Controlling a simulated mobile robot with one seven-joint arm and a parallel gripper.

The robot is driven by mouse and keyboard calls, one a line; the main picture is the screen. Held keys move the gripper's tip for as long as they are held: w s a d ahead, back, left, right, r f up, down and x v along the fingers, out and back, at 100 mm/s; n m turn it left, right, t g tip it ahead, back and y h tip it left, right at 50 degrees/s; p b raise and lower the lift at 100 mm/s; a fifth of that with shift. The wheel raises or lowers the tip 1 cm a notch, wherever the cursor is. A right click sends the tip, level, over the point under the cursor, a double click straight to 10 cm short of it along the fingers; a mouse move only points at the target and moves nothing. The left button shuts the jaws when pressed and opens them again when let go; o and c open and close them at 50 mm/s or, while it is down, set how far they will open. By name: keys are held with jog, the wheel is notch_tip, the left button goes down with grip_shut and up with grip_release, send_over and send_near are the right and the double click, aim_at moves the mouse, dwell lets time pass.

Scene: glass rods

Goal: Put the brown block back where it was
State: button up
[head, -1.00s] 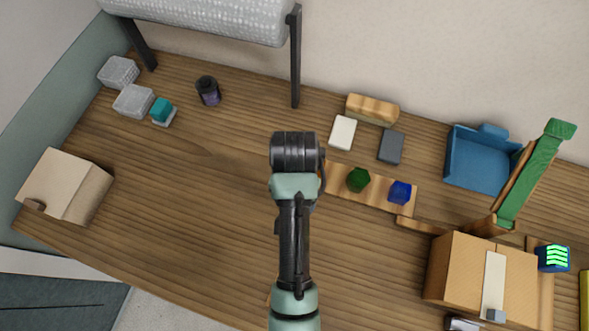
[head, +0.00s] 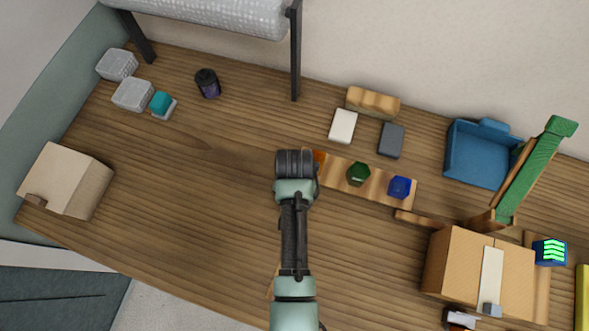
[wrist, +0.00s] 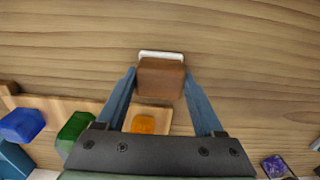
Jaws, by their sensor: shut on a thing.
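In the wrist view my gripper (wrist: 159,74) is shut on the brown block (wrist: 161,82), one blue finger on each side. A thin white edge (wrist: 161,55) shows just past the block; most of that white thing is hidden, and I cannot tell whether the block touches it. In the head view my wrist (head: 295,164) is at the left end of a wooden board (head: 334,172); the jaws and the brown block are hidden beneath it.
The board carries an orange piece (wrist: 143,124), a green block (head: 358,174) and a blue block (head: 399,187). White and dark slabs (head: 343,126) (head: 391,140) lie behind it. A cardboard box (head: 460,262) and blue bin (head: 478,158) stand right.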

jog(key=shift+f, duration=0.1)
jog(key=o, duration=1.2)
